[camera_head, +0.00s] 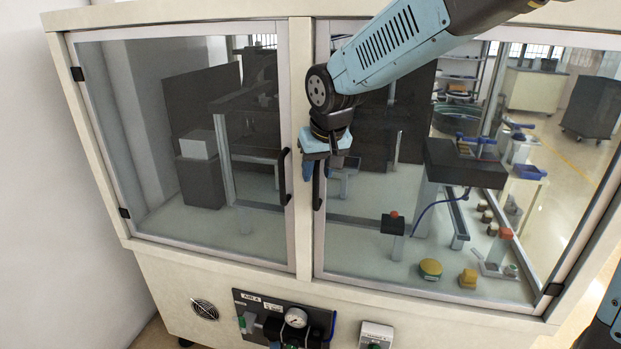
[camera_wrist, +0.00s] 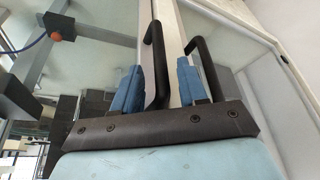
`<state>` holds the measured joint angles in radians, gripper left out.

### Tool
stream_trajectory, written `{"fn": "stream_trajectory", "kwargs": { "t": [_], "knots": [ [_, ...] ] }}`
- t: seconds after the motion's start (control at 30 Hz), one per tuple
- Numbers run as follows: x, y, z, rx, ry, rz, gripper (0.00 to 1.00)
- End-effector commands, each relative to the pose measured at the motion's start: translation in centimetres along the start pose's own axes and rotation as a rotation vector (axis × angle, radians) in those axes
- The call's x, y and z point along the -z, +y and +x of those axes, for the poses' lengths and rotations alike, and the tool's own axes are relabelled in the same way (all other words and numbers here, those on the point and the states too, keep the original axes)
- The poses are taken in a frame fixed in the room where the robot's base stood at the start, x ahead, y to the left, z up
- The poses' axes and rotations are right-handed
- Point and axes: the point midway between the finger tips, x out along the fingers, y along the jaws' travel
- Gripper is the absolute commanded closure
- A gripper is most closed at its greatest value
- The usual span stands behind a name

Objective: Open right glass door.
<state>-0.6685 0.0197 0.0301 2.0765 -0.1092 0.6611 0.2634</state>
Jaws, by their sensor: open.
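The right glass door (camera_head: 365,248) is closed, flush in the cabinet front. Its black vertical handle (camera_head: 317,192) sits at its left edge; in the wrist view the handle (camera_wrist: 152,40) stands between my two blue fingers. My gripper (camera_head: 318,172) is open at the handle, pointing down along the door front; it also shows in the wrist view (camera_wrist: 160,70). Gaps show between the fingers and the handle, so it is not gripped. The upper part of the handle is hidden by my gripper in the head view.
The left glass door (camera_head: 190,150) is closed. Its handle (camera_head: 286,178) is close beside my gripper, and in the wrist view this handle (camera_wrist: 208,68) lies just outside the right finger. A control panel (camera_head: 283,318) with a gauge sits below the doors. Feeder equipment stands behind the glass.

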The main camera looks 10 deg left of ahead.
Motion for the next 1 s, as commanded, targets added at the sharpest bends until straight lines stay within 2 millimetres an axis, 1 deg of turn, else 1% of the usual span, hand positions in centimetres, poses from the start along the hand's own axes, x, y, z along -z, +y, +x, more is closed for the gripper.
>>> {"fn": "stream_trajectory", "kwargs": {
  "t": [0.03,0.1,0.23,0.4,0.63,1.0],
  "knots": [
    [-0.1,0.0,0.8,0.000,-0.002,-0.001,0.58],
    [0.0,0.0,1.7,0.000,-0.002,-0.001,0.58],
    [-0.1,0.0,2.7,-0.001,-0.002,-0.001,0.58],
    [0.0,0.0,3.2,0.000,0.000,-0.001,0.58],
    [0.0,0.0,3.2,0.000,0.000,-0.001,0.58],
    [0.0,0.0,3.2,0.000,0.000,-0.001,0.93]
  ]
}}
